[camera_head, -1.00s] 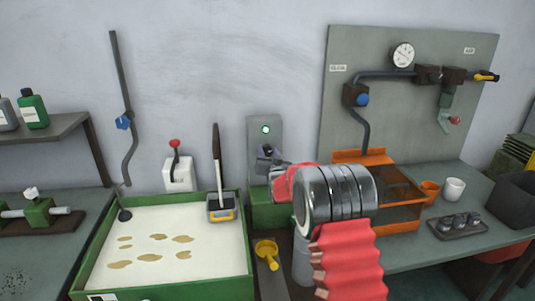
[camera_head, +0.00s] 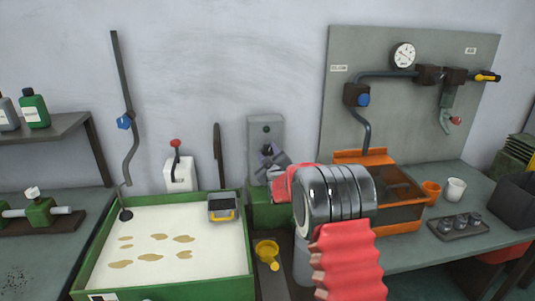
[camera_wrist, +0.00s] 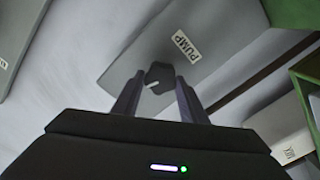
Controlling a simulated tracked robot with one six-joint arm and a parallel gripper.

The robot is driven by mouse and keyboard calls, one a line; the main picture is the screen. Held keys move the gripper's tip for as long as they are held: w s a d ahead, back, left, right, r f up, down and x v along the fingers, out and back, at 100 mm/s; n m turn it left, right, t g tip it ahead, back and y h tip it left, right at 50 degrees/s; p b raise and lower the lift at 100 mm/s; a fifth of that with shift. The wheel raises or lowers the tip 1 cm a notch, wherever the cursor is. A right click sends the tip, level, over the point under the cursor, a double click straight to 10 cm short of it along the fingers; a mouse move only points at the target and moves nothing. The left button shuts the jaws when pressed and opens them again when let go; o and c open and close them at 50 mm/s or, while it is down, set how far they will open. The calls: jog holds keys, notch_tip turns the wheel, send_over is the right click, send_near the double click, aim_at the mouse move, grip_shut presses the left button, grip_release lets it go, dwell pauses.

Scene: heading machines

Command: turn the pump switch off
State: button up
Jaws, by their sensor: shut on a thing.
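The pump switch panel is a grey plate (camera_head: 280,125) on the wall in the head view, with a round lamp (camera_head: 266,129) that is dark. In the wrist view the plate (camera_wrist: 205,20) carries a white PUMP label (camera_wrist: 186,45) and a dark knob (camera_wrist: 157,74) with a white mark. My gripper (camera_wrist: 159,83) has its two fingers on either side of the knob, shut on it. In the head view my gripper (camera_head: 269,158) is at the lower part of the plate and partly hides the knob.
A green-rimmed tray (camera_head: 245,235) with a pale surface and brown patches lies left. A white box with a red-knobbed lever (camera_head: 175,145) stands behind it. An orange machine (camera_head: 375,155) is close on the right.

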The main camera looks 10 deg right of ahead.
jog(key=n, duration=0.3)
jog(key=shift+a+f+n, duration=0.15)
jog(key=shift+n, duration=0.15)
jog(key=shift+o, duration=0.2)
jog(key=o, duration=1)
jog(key=shift+o, duration=0.2)
jog(key=shift+s, duration=0.15)
jog(key=s, duration=1.3)
jog(key=shift+s, duration=0.25)
